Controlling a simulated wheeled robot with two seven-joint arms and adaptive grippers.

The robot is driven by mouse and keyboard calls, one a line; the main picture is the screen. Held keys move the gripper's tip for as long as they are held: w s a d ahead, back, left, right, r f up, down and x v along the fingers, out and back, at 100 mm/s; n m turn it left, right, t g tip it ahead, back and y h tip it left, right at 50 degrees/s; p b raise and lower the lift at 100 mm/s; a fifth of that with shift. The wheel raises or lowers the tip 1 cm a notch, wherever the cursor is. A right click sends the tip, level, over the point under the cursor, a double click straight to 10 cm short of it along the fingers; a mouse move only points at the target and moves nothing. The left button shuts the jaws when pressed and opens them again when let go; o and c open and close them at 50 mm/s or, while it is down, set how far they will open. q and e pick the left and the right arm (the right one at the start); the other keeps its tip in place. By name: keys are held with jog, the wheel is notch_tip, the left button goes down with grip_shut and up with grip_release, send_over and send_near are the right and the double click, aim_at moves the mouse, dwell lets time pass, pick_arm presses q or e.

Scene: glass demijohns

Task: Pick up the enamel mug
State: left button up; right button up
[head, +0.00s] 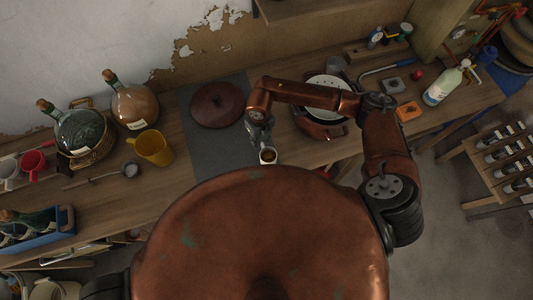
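A small white mug (268,161) with a dark rim and a brown inside stands upright near the front edge of the bench. It looks like the enamel mug. My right gripper (262,142) is right behind it, pointing down, its tips close to the mug's far rim. I cannot tell whether they touch it or how far apart the fingers are. Another white mug (10,174) and a red mug (33,162) stand at the far left. My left gripper is out of view.
A grey mat (205,150) lies under a brown lid (217,105). A pot (322,130) stands to the right. A yellow jug (153,148), a ladle (131,169) and two demijohns (135,106) (82,133) are to the left. A blue crate (62,232) is at the lower left.

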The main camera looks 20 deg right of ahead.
aim_at(262, 143)
jog(key=f, duration=0.2)
jog(key=f+p, duration=0.1)
jog(key=shift+d+f, duration=0.2)
jog(key=shift+f, duration=0.75)
jog(key=c, duration=0.5)
grip_shut()
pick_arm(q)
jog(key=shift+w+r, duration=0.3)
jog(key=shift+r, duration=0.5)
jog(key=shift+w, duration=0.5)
